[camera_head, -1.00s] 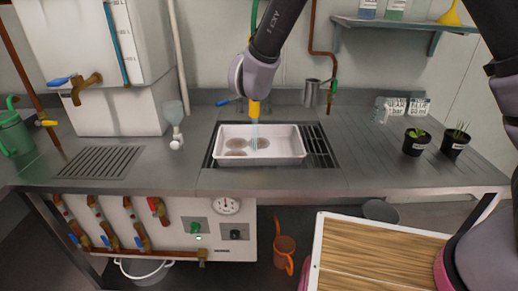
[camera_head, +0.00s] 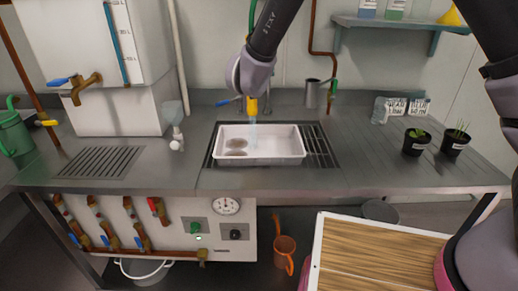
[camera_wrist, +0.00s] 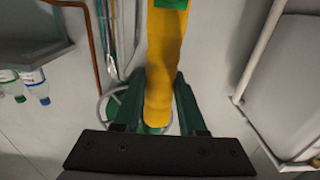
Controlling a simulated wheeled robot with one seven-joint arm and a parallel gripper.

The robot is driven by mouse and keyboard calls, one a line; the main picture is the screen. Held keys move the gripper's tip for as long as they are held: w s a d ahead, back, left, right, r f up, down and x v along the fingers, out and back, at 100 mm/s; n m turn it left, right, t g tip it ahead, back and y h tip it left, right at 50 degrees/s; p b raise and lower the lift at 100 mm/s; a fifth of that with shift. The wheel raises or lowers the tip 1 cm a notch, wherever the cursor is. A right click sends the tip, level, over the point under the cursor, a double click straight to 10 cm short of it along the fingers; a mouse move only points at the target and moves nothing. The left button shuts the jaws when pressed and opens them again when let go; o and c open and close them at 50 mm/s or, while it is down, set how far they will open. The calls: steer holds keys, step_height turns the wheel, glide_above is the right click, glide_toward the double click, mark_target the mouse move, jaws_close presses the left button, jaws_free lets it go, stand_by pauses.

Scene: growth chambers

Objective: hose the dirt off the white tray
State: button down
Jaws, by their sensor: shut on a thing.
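The white tray (camera_head: 285,148) lies over the sink in the middle of the steel counter. Brown dirt patches (camera_head: 234,148) show on its left half; its right half looks clean. My gripper (camera_wrist: 158,108) is shut on the yellow hose nozzle (camera_wrist: 165,55), which points down above the tray. In the head view the nozzle (camera_head: 252,106) sticks out below my wrist, and a faint pale jet of water (camera_head: 253,132) falls from it onto the tray's middle. My fingertips are hidden in the head view.
A slatted rack (camera_head: 318,146) lies right of the tray. A metal cup (camera_head: 312,93) stands behind it, and two potted seedlings (camera_head: 416,142) stand farther right. A white funnel stand (camera_head: 175,124) is on the left. A brass tap (camera_head: 86,86) juts from the tank. The counter's front is clear.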

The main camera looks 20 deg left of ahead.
stand_by(0.6)
steer(key=shift+v, duration=2.85)
steer(key=shift+a+r, duration=0.1)
steer(key=shift+r, duration=0.05)
steer(key=a, duration=0.2)
steer(key=s+a, duration=0.1)
steer(key=a, duration=0.2)
steer(key=shift+s+a, duration=0.3)
steer(key=shift+a, duration=0.1)
steer(key=x, duration=0.8)
steer(key=shift+w, duration=0.2)
stand_by(0.3)
steer(key=shift+s+a, duration=0.1)
steer(key=shift+a, duration=0.05)
stand_by(1.1)
